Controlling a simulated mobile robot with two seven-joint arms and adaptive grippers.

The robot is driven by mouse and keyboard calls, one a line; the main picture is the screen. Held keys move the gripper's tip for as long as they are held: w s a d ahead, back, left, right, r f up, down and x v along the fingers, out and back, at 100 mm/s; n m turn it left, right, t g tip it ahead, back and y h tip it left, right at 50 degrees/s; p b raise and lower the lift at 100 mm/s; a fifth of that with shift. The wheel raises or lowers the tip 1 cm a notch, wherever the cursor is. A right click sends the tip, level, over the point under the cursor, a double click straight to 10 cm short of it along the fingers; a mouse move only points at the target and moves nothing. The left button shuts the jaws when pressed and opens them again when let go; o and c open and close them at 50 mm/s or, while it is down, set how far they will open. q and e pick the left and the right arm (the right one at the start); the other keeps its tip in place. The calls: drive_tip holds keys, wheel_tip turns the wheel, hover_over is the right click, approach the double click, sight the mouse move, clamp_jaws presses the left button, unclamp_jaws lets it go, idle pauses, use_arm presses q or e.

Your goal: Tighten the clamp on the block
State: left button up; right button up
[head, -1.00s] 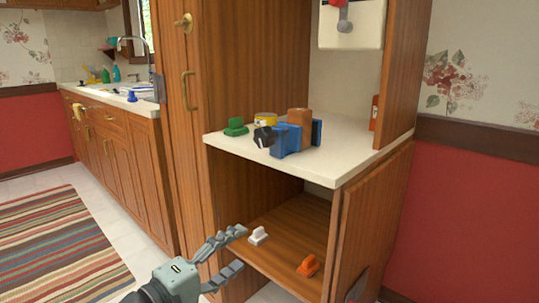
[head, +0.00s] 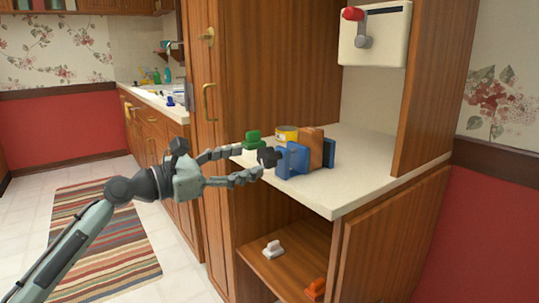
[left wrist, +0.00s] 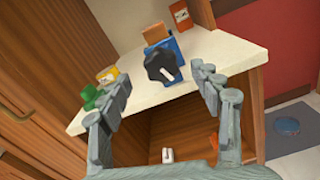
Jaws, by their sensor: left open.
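The blue clamp (head: 292,160) stands on the cream counter (head: 340,190), with the brown wooden block (head: 312,147) between its blue jaws. Its black knob (head: 268,157) faces my left gripper (head: 250,162), which is open and empty. The fingertips are close to the knob, one on the far side and one on the near side in the head view. In the left wrist view the knob (left wrist: 163,65) with a white mark lies ahead, between the spread fingers (left wrist: 158,82). I cannot tell whether they touch it. My right gripper is not in view.
A green object (head: 252,140) and a yellow tin (head: 286,133) stand beside the clamp. A white box with a red-knobbed lever (head: 372,40) hangs above. The shelf below holds a white object (head: 273,249) and an orange one (head: 316,288). A tall cabinet panel borders the left.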

sight(262, 158)
use_arm(q)
drive_tip(key=x, duration=0.6)
drive_tip(key=shift+w+d, duration=0.2)
drive_tip(key=shift+d, duration=0.05)
drive_tip(key=c, duration=1.2)
